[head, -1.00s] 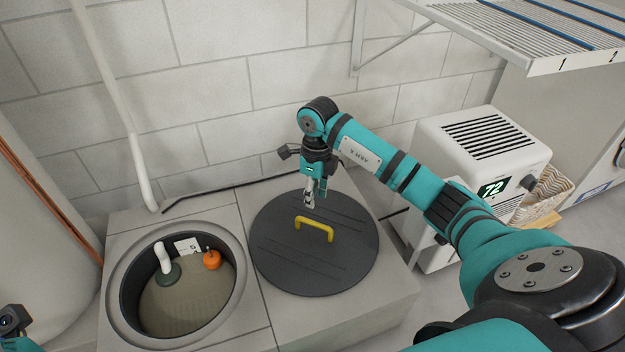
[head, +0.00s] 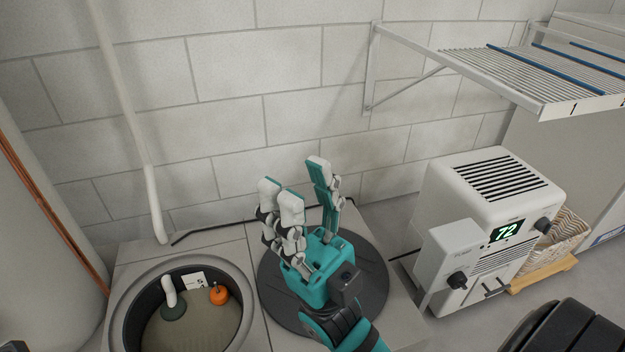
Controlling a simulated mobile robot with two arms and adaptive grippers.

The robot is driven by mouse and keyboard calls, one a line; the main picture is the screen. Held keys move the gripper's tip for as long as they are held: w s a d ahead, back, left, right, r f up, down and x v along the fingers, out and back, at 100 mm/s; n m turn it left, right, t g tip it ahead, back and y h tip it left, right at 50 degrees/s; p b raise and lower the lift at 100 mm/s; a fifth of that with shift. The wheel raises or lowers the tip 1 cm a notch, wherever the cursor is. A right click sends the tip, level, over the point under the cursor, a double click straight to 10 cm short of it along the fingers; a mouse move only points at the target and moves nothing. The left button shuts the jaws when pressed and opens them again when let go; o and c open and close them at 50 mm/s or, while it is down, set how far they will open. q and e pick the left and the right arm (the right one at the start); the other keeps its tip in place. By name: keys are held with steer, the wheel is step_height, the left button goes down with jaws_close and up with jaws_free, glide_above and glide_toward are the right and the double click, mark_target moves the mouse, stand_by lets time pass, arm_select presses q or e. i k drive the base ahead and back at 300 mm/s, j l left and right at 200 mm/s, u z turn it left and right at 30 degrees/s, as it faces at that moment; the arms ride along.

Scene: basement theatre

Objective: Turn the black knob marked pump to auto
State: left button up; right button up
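A black knob (head: 457,281) sits on the front of a light grey control box (head: 447,255), which stands at the left front of a white dehumidifier. Small lettering above this knob is too faint to read surely, and its setting cannot be told. My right gripper (head: 300,182) is open and empty, its fingers pointing up and spread apart. It is over the round dark lid, well left of the control box and touching nothing that I can see. My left gripper is not in view; only a dark sliver shows at the bottom left corner.
The white dehumidifier (head: 488,185) has a green 72 display and another black knob (head: 543,225). A wire shelf (head: 540,75) juts out above it. A wicker basket (head: 566,236) is at right. An open sump pit (head: 120,310) with an orange float (head: 219,294) lies left of the lid (head: 375,285).

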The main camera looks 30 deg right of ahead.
mark_target(458, 279)
steer(key=z, duration=1.9)
